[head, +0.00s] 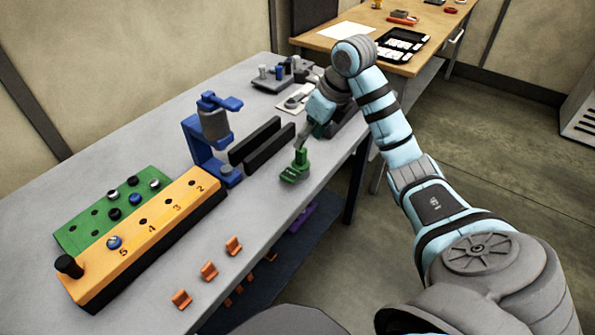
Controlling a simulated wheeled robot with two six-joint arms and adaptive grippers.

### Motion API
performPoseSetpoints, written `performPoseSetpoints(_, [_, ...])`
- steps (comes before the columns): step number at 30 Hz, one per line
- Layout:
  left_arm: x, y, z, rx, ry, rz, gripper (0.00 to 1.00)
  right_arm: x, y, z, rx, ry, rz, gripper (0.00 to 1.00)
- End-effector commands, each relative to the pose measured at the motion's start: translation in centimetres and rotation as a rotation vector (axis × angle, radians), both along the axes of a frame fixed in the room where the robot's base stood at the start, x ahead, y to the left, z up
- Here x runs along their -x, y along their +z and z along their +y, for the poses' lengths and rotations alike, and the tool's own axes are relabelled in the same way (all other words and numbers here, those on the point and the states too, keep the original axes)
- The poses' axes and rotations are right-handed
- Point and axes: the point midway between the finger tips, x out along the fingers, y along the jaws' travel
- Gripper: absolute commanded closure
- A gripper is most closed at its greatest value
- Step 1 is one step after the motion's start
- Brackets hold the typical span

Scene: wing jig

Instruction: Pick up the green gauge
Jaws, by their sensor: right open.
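The green gauge (295,174) stands on the grey bench near its front edge, right of the black rails. It has a wider base and a narrower upright part. My right gripper (302,146) comes down from the upper right, with its fingertips at the top of the gauge. The gripper is open. It shows small, so I cannot tell whether the fingers touch the gauge. My left gripper is not in view.
Two black rails (262,140) and a blue press (205,140) stand left of the gauge. An orange numbered block (150,235) and a green peg board (85,228) lie at lower left. Orange clips (209,271) line the front edge. A wooden table (440,45) stands behind.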

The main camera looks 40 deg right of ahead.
Motion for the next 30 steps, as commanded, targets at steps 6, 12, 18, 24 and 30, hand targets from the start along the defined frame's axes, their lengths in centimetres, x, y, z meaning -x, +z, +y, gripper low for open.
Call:
performPoseSetpoints(6, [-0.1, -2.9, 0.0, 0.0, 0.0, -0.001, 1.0, -0.9, -3.0, 0.2, 0.0, 0.001, -0.002, 0.57])
performPoseSetpoints(12, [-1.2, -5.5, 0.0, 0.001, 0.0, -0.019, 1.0, -1.7, -6.5, 0.3, -0.003, 0.004, 0.002, 0.57])
performPoseSetpoints(18, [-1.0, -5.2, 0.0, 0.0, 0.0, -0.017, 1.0, -2.3, -7.1, 0.4, -0.001, 0.004, -0.002, 0.57])
performPoseSetpoints(24, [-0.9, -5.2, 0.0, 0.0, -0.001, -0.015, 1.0, -2.3, -7.0, 0.4, -0.001, 0.004, -0.001, 0.78])
performPoseSetpoints(30, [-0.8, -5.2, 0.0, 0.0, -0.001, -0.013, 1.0, -2.3, -7.0, 0.4, -0.001, 0.004, -0.002, 1.0])
